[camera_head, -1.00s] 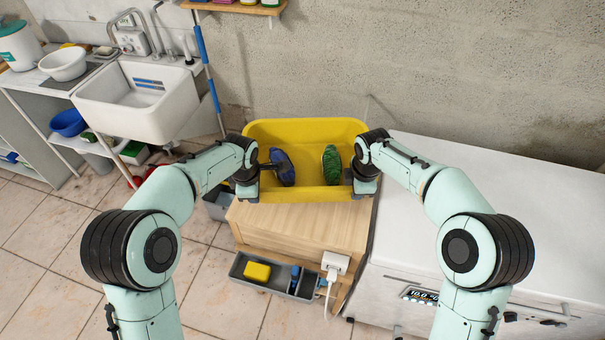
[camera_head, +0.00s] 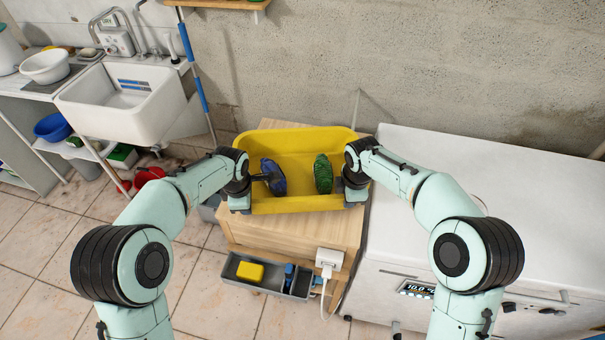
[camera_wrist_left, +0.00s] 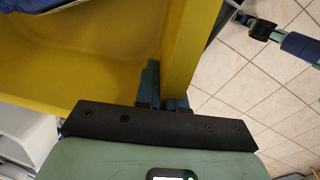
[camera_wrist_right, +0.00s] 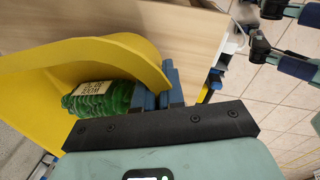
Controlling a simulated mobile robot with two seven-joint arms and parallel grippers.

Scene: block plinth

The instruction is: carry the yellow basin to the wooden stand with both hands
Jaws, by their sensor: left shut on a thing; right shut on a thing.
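The yellow basin (camera_head: 297,140) is over the wooden stand (camera_head: 300,232) in the head view, with wood showing in front of it and behind it. I cannot tell whether it touches the top. My left gripper (camera_head: 240,198) is shut on its left wall; in the left wrist view the fingers (camera_wrist_left: 163,92) straddle the yellow wall (camera_wrist_left: 183,45). My right gripper (camera_head: 355,192) is shut on its right wall; the right wrist view shows its fingers (camera_wrist_right: 170,88) at the yellow rim (camera_wrist_right: 120,50). The basin looks about level.
A dark blue object (camera_head: 273,177) and a green object (camera_head: 323,174) lie inside the basin. A grey tray (camera_head: 265,278) with a yellow block and a white socket (camera_head: 329,260) are at the stand's front. A white chest (camera_head: 470,160) stands close on the right, a sink (camera_head: 125,100) at left.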

